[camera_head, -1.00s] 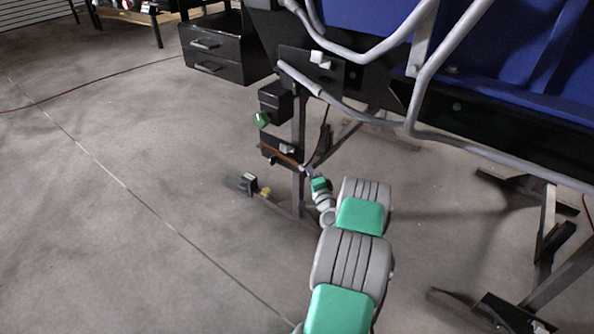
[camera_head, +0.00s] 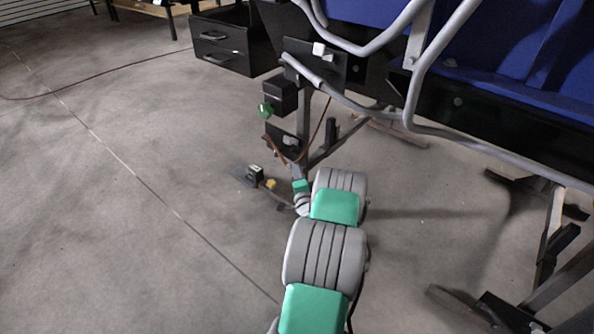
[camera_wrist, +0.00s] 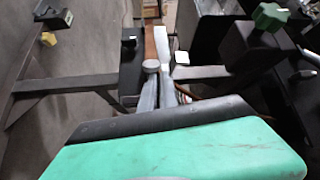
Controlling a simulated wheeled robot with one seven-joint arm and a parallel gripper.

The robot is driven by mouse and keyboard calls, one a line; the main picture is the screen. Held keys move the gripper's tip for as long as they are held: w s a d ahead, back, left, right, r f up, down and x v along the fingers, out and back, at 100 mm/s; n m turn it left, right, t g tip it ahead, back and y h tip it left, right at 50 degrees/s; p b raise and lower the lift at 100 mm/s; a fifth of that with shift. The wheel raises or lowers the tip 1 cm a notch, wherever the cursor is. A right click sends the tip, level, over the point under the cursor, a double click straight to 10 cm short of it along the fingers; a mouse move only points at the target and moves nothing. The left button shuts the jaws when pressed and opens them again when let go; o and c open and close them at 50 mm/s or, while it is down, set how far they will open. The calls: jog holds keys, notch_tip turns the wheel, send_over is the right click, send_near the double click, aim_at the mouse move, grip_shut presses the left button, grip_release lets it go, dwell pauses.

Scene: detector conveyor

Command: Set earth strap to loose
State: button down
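The earth strap looks like a copper-brown strip (camera_head: 275,148) at the black plate (camera_head: 288,135) low on the machine's post. In the head view it slants down along the plate's left and lower edge. A brown strip also shows in the wrist view (camera_wrist: 150,45), beside a pale bar and a round grey knob. A light grey piece (camera_head: 291,141) sits on the plate. My gripper (camera_head: 297,172) is just below the plate, close to the strap's lower end. In the wrist view its grey fingers (camera_wrist: 160,88) lie close together near the knob; whether they touch anything is unclear.
A black box with a green knob (camera_head: 265,110) is above the plate. Grey tube rails (camera_head: 415,75) and the blue machine body are at upper right.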

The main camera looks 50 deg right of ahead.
jog(key=v, duration=0.9)
jog(key=shift+s+d+r, duration=0.2)
jog(key=shift+s+r, duration=0.2)
jog(key=shift+s, duration=0.15)
